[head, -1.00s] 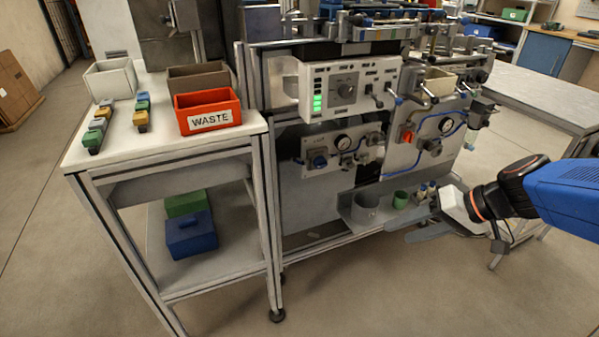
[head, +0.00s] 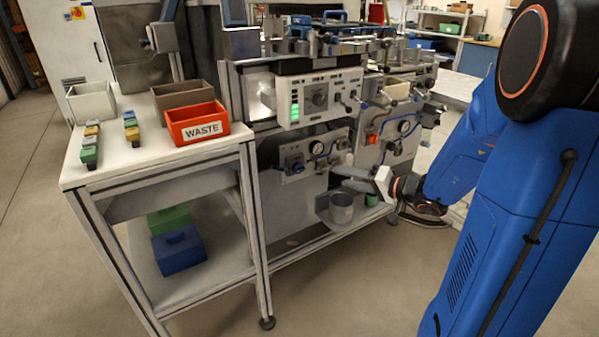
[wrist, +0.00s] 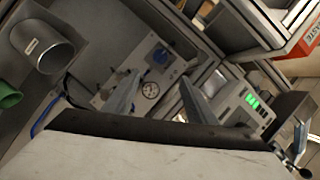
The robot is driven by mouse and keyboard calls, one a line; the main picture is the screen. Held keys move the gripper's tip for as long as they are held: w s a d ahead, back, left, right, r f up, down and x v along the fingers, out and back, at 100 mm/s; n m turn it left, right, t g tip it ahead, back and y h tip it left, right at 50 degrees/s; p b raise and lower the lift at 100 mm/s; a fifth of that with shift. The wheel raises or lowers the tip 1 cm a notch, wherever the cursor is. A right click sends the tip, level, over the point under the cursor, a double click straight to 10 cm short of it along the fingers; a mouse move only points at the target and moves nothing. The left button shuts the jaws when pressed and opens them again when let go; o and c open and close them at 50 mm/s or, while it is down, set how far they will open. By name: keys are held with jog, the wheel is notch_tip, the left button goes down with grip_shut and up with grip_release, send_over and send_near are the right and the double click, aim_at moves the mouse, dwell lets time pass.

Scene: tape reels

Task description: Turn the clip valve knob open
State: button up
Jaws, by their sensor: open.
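A blue knob (head: 297,168) sits on the grey lower-left panel of the machine, beside a round gauge (head: 317,148). No label is legible, so I cannot tell for sure that it is the clip valve knob. My gripper (head: 346,179) is in front of the machine, to the right of that panel and apart from it. In the wrist view my gripper (wrist: 159,82) is open and empty, its two fingers pointing toward the panel. The blue knob (wrist: 160,56) and the gauge (wrist: 150,90) appear between and beyond the fingers. The knob's setting is too small to read.
A grey cup (head: 341,208) stands on the machine's low shelf below my gripper. A control box with green lights (head: 318,98) juts out above the panel. A red knob (head: 372,139) is on the right panel. A side table with an orange WASTE bin (head: 196,123) stands left.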

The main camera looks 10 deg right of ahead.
aim_at(302, 169)
jog(key=x, duration=1.6)
jog(key=shift+w+a+f, duration=0.1)
jog(key=shift+w+a, duration=0.05)
jog(key=shift+w, duration=0.1)
jog(key=c, duration=1)
